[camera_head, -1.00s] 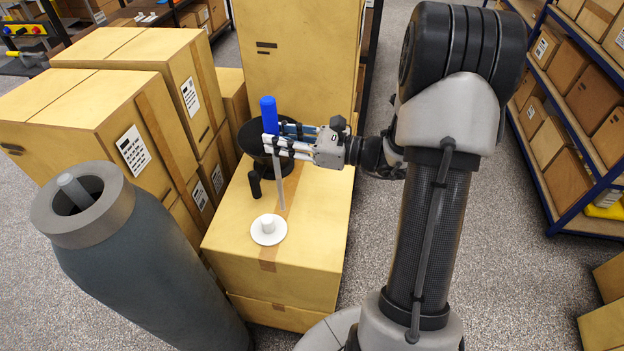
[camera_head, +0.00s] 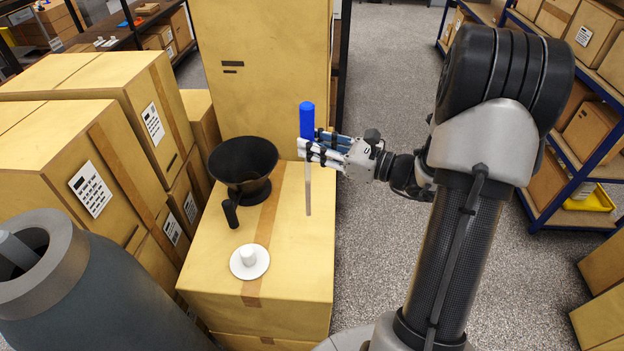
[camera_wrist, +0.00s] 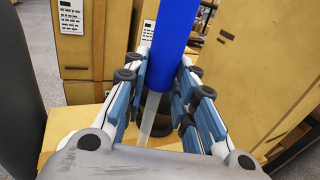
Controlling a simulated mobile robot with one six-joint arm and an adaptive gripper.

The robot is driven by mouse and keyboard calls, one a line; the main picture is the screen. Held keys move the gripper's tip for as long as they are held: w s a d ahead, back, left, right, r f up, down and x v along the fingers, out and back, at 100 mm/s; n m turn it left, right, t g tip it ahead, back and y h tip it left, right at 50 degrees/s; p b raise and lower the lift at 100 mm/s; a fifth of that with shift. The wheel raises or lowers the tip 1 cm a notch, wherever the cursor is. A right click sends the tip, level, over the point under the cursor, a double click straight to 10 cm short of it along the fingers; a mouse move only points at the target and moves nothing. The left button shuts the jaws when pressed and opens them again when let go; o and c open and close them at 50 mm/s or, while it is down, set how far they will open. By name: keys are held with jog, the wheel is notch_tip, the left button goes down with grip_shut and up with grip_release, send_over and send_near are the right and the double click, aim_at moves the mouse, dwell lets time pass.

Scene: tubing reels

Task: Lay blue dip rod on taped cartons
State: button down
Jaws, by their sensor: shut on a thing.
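The blue dip rod has a thick blue handle (camera_head: 307,121) on top and a thin grey shaft below. It hangs upright in my gripper (camera_head: 312,152), which is shut on it near the handle's lower end. The rod is over the right part of the taped cartons (camera_head: 290,285); whether its tip touches the top is hard to tell. In the wrist view the blue handle (camera_wrist: 172,40) stands between the fingers (camera_wrist: 165,92), with the shaft running down below.
A black funnel (camera_head: 243,165) with a handle stands at the back left of the carton top. A white disc with a small knob (camera_head: 249,262) lies near the front. Tall cartons stand behind and left. A grey cylinder (camera_head: 90,290) is at front left. The carton's right front top is clear.

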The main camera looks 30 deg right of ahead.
notch_tip(320, 180, down, 8)
jog(key=b, duration=0.2)
jog(key=shift+f, duration=0.25)
jog(key=shift+f+b, duration=0.15)
jog(key=shift+b, duration=0.15)
jog(key=c, duration=1.3)
grip_release()
jog(key=p+v, duration=0.2)
jog(key=v, duration=1)
jog(key=shift+p, duration=0.4)
